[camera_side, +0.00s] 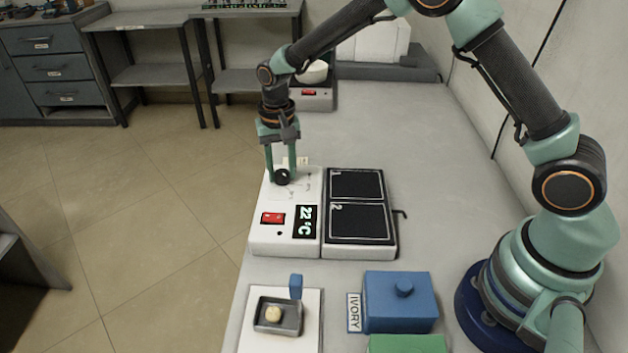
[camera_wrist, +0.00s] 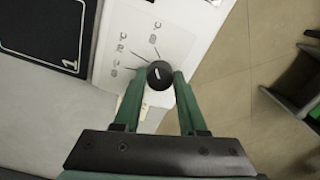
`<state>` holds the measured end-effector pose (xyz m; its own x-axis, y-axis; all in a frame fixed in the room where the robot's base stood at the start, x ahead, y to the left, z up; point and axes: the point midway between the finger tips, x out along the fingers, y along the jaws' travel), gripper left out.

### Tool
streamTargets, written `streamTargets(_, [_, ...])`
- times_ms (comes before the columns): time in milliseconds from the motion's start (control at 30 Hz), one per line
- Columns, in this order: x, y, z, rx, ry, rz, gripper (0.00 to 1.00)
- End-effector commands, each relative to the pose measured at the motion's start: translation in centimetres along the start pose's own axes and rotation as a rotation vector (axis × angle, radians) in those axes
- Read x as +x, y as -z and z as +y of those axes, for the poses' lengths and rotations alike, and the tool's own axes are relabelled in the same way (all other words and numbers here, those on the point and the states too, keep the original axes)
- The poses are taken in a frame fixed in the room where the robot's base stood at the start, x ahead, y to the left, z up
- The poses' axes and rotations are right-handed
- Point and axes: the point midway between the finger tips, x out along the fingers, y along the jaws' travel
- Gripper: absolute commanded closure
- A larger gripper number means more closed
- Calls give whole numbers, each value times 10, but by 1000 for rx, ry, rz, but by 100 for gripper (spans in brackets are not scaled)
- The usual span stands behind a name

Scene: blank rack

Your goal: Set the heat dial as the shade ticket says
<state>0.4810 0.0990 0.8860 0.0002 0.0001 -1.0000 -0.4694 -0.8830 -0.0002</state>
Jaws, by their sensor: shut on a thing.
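The heat dial (camera_side: 282,177) is a small black knob on the white face of a hot plate unit (camera_side: 258,238). The unit's display (camera_side: 305,221) reads 22 °C. A white ticket (camera_side: 353,312) reading IVORY stands beside a blue box.
Two black plates (camera_side: 356,185), marked 1 and 2, lie right of the dial. A red switch (camera_side: 272,218) sits near the display. In front are a grey dish (camera_side: 278,330) with a pale lump, the lidded blue box (camera_side: 400,310) and a green block (camera_side: 407,344).

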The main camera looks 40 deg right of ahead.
Motion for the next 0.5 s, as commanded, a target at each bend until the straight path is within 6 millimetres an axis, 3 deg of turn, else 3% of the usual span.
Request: streamTargets(500, [-1, 0, 0, -381, -1, -1, 100])
